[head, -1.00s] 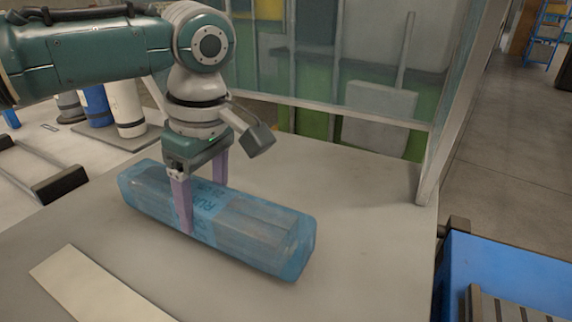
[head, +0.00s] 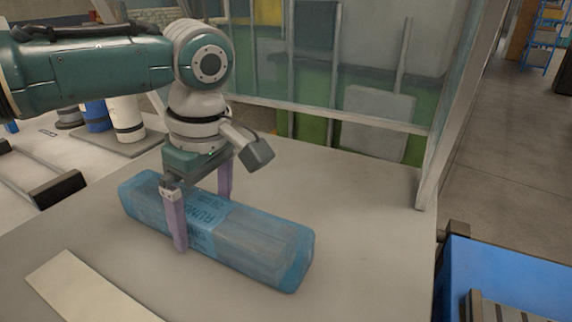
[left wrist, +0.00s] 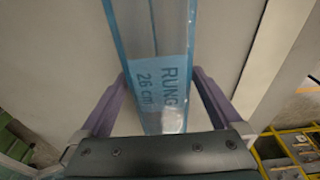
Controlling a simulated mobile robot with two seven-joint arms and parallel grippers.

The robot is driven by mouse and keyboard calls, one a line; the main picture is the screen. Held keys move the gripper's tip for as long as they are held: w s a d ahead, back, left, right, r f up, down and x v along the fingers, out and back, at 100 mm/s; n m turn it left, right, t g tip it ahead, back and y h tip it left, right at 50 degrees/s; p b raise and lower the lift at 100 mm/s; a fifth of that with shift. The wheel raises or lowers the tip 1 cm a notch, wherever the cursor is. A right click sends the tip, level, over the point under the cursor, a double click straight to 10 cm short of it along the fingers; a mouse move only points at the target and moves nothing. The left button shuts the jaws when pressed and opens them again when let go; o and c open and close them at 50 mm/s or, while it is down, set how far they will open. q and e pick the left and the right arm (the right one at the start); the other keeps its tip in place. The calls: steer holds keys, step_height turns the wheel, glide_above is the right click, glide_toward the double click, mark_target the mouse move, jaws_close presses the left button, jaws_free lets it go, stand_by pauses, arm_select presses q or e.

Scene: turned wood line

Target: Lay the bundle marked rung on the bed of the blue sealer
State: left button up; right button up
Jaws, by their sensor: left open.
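The bundle (head: 262,243) is a long block of pieces in clear blue wrap, lying on the grey table top (head: 375,250). Its blue label reads RUNG 26 cm in the left wrist view (left wrist: 163,88). My left gripper (head: 203,222) is open, with its two purple fingers on either side of the bundle near the label. My right gripper is not in view.
A pale flat strip (head: 88,288) lies at the table's front left. A framed clear screen (head: 330,115) stands along the back. White and blue cylinders (head: 127,118) stand at back left. The table right of the bundle is clear.

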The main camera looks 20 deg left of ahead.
mark_target(214, 213)
arm_select(q)
step_height(214, 213, up, 12)
steer(key=d+p, duration=0.1)
steer(key=p, duration=0.1)
steer(key=shift+d, duration=0.4)
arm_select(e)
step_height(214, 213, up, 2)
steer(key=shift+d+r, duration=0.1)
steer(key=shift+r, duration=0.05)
